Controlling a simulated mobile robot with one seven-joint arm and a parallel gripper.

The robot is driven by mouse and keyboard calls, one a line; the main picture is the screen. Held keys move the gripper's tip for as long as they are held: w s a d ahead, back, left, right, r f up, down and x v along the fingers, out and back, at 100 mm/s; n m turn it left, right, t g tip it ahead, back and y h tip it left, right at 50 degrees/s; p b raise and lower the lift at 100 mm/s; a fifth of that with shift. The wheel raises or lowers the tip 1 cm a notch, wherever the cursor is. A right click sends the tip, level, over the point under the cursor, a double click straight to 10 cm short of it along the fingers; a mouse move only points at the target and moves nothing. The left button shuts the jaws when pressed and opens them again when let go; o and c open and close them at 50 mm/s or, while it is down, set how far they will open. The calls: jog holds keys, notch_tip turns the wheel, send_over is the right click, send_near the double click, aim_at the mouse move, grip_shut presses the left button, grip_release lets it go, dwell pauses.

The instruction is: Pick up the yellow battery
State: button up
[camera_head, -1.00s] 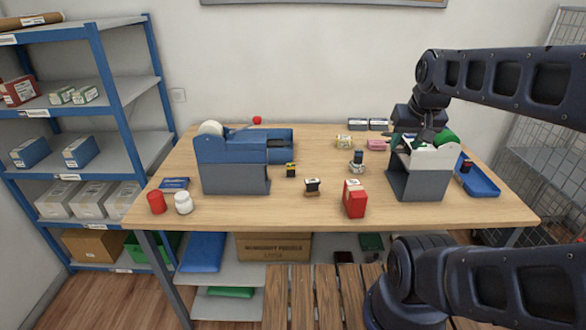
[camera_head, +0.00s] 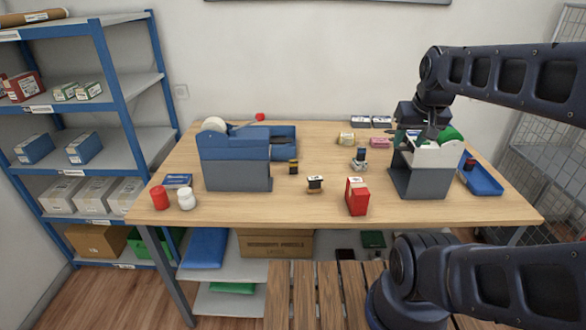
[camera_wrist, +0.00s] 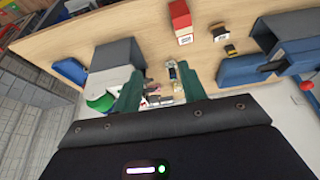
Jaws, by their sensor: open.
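The yellow battery (camera_head: 293,167), a small upright block in yellow and black, stands on the wooden table (camera_head: 240,212), just right of the blue and grey tape dispenser. In the wrist view it appears as a small yellow and black block (camera_wrist: 231,49) up and right of the fingers. My gripper (camera_head: 425,135) is open and empty, above the grey bin at the table's right, well away from the battery. Its two green fingers (camera_wrist: 162,72) are spread in the wrist view.
The tape dispenser (camera_head: 236,160) stands left of the battery. A black and cream stamp-like item (camera_head: 315,184) and a red box (camera_head: 357,196) stand in front. A small grey and blue item (camera_head: 359,158) is to the right. The grey bin (camera_head: 418,180) is below my gripper.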

jog(key=shift+o, duration=0.4)
jog(key=m+g, duration=0.5)
jog(key=m, duration=1.1)
send_over(293, 161)
jog(key=f, duration=1.9)
jog(key=shift+d, duration=0.25)
jog(key=shift+a+f+m, duration=0.2)
jog(key=shift+f+m, duration=0.1)
jog(key=shift+w+f, duration=0.15)
jog(key=shift+f, duration=5.25)
grip_shut()
